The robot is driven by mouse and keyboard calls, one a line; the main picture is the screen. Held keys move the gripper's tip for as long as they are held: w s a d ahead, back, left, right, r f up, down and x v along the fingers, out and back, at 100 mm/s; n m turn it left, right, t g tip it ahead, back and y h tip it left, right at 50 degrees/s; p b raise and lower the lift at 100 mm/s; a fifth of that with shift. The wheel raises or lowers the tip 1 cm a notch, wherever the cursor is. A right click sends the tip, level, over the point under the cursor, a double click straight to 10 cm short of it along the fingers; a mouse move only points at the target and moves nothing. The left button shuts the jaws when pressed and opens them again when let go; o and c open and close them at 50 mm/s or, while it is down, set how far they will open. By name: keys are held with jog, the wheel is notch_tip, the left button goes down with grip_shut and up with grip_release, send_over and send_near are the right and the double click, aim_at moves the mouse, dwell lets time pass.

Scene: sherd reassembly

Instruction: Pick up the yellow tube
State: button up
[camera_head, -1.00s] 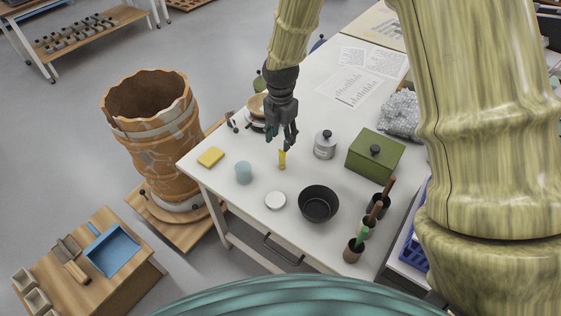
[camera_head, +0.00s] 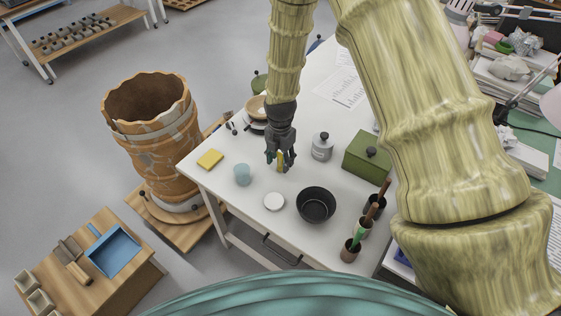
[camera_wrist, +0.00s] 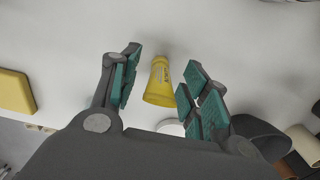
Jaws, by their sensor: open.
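The yellow tube (camera_wrist: 159,82) lies between the open fingers of my gripper (camera_wrist: 153,88) in the wrist view, with a gap on each side and its wide end toward my palm. In the head view the yellow tube (camera_head: 280,160) is partly hidden by my gripper (camera_head: 281,163), which is down close to the white table top. The fingers are apart and hold nothing. Whether the fingertips touch the table cannot be told.
A yellow sponge (camera_head: 210,159) lies near the left edge.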

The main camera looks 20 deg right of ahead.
jog(key=shift+f, duration=0.7)
jog(key=c, duration=1)
jog(key=shift+r, duration=0.1)
jog(key=shift+r+b, duration=0.9)
jog(key=shift+r, duration=4.05)
